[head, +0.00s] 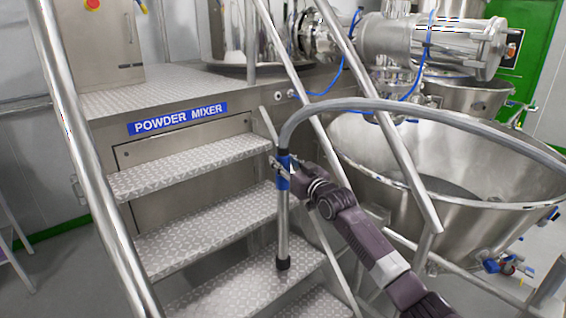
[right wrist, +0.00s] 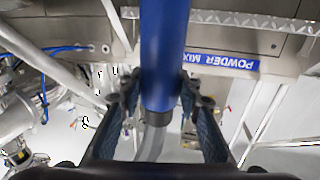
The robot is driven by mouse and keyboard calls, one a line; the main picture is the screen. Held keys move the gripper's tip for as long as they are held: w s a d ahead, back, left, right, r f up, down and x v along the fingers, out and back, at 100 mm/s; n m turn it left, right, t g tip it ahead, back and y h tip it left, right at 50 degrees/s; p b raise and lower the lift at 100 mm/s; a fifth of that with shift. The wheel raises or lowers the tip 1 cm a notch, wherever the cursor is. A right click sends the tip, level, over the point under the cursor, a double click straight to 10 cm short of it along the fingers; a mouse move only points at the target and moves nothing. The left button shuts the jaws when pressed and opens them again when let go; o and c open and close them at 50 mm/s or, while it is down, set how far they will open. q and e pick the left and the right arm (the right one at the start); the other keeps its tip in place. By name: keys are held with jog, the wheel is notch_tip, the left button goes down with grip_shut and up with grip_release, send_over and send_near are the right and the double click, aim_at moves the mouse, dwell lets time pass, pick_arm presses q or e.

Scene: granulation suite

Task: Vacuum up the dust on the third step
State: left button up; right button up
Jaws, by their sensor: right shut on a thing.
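My right gripper (head: 283,167) is shut on the blue sleeve of a steel vacuum wand (head: 283,222). In the right wrist view its fingers (right wrist: 164,98) sit on both sides of the blue tube (right wrist: 164,50). The wand hangs nearly upright, and its dark nozzle (head: 283,263) is over the right part of a patterned metal step (head: 235,285), the third tread down from the platform. I cannot tell whether the nozzle touches it. No dust can be made out on the treads. My left gripper is out of view.
A grey hose (head: 420,108) arcs from the wand to the right, across the right handrail (head: 385,115) and a large steel bowl (head: 450,170). The left handrail (head: 85,150) slants across the front. A blue POWDER MIXER sign (head: 178,118) is below the platform (head: 165,88).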

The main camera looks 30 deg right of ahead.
aim_at(283, 147)
notch_tip(283, 147, up, 8)
jog(key=p, duration=0.6)
jog(key=shift+r, duration=0.1)
